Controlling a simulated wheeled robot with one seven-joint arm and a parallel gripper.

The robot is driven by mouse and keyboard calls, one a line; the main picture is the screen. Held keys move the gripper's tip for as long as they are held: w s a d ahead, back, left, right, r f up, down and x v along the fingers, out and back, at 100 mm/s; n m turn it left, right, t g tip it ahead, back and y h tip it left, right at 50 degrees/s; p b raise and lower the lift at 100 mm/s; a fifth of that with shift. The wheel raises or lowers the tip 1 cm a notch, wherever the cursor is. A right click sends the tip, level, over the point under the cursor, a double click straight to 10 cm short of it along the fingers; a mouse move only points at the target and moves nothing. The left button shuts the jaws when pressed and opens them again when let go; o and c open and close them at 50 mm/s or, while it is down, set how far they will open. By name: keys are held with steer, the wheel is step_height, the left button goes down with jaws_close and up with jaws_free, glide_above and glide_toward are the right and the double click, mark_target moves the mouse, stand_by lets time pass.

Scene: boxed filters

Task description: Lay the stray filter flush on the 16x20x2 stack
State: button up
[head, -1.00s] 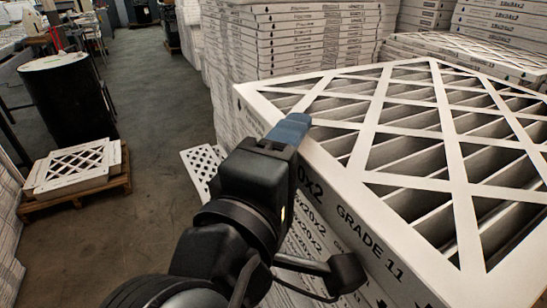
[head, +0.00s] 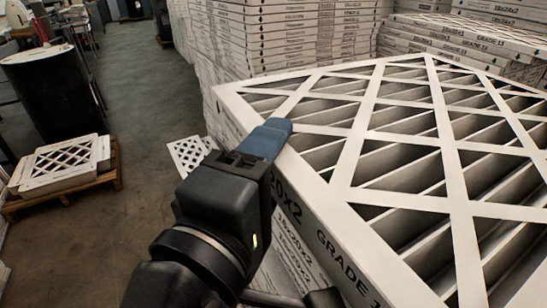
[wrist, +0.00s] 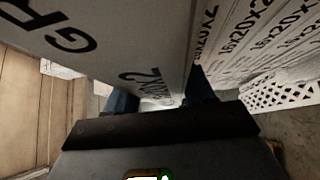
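The stray filter (head: 362,125) is a large white-framed filter with a lattice face, marked "20X2" and "GRADE 11". It fills the right of the head view. My gripper (head: 272,138) is shut on its near-left edge, with one blue finger on the top face. In the wrist view, the filter's printed side (wrist: 150,45) runs between the two fingers (wrist: 158,98). The 16x20x2 stack (head: 290,262) is below the filter, and its printed sides show in the wrist view (wrist: 245,30). The filter covers the stack's top, so I cannot tell whether they touch.
Another tall filter stack (head: 285,35) stands behind, and a "GRADE 13" stack (head: 480,40) is at the back right. A perforated white piece (head: 188,152) is low beside my gripper. A low pallet (head: 65,196) and a black drum (head: 50,95) stand left. The aisle floor between is clear.

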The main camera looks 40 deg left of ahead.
steer(key=o, duration=0.4)
steer(key=b+v, duration=0.1)
steer(key=v, duration=1.1)
steer(key=shift+r, duration=0.1)
